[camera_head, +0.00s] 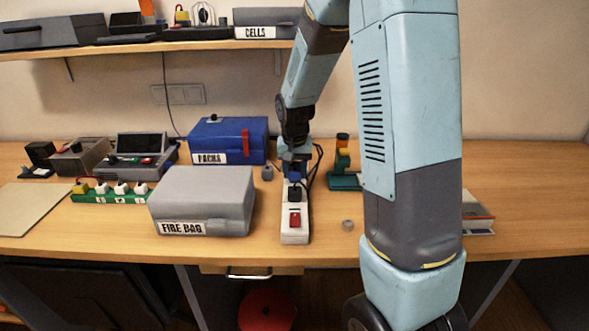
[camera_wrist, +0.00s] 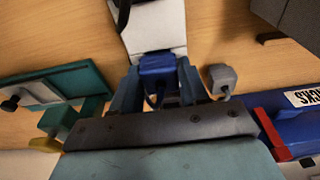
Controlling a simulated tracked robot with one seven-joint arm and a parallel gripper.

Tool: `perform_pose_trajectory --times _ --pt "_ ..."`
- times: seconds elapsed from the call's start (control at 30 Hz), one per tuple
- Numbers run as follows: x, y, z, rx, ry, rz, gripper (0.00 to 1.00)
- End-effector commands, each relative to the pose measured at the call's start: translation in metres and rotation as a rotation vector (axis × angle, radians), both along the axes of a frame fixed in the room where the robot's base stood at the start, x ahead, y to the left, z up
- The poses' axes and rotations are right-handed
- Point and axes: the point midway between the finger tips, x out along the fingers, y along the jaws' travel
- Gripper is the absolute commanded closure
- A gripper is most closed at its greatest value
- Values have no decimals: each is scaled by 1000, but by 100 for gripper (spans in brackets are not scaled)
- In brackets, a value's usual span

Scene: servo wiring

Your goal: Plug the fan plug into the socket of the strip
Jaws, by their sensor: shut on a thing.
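The white strip (camera_head: 295,235) lies on the bench with a red switch (camera_head: 294,219) at its near end. A black plug (camera_head: 294,193) sits on it behind the switch. My gripper (camera_head: 296,172) is low over the strip's far end. In the wrist view my gripper (camera_wrist: 158,80) is shut on a blue plug (camera_wrist: 158,63), apparently the fan plug, with a dark cable. The strip (camera_wrist: 155,25) lies just beyond the plug. The socket is hidden beneath or behind the plug, so I cannot tell whether the plug is seated.
A grey plug (camera_wrist: 222,77) lies beside the strip. The grey fire bag box (camera_head: 202,200) stands to the left, with the blue packs box (camera_head: 228,140) behind. A green stand (camera_head: 344,178) and a small ring (camera_head: 348,225) are to the right.

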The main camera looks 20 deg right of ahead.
Motion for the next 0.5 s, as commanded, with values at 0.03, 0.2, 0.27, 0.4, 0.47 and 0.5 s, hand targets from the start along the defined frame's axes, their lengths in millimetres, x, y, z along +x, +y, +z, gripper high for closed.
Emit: perform_pose_trajectory --times 0.03,0.2,0.27,0.4,0.47,0.5 --pt "0 0 -1 0 0 0 86" --pt "0 0 -5 0 0 0 86" --pt "0 0 -6 0 0 0 86" --pt "0 0 -6 0 0 0 44" --pt "0 0 -6 0 0 0 39" --pt "0 0 -6 0 0 0 35"
